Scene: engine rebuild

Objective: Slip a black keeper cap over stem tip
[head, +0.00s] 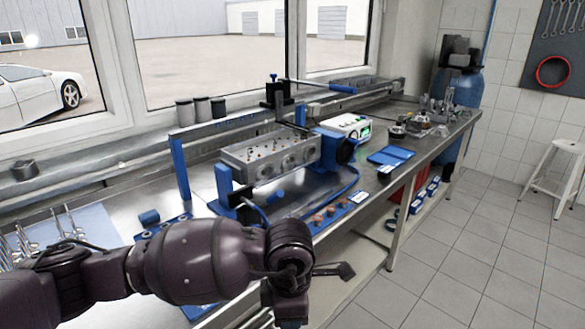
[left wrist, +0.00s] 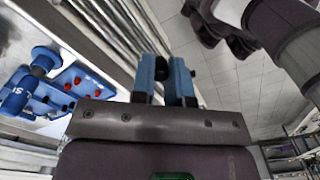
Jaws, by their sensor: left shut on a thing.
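The grey cylinder head (head: 270,155) sits in a blue-ended stand on the steel bench, with small stem tips along its top face. In the left wrist view, the blue fingers of my left gripper (left wrist: 162,85) are closed on a small black cap (left wrist: 161,67). In the head view, my left arm reaches in low in front of the bench, its end in front of and below the cylinder head. The fingers are hard to make out there, and the cap does not show. My right gripper is not seen.
A blue strip of copper-coloured parts (head: 335,210) lies along the bench front. A white device (head: 346,127) stands behind.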

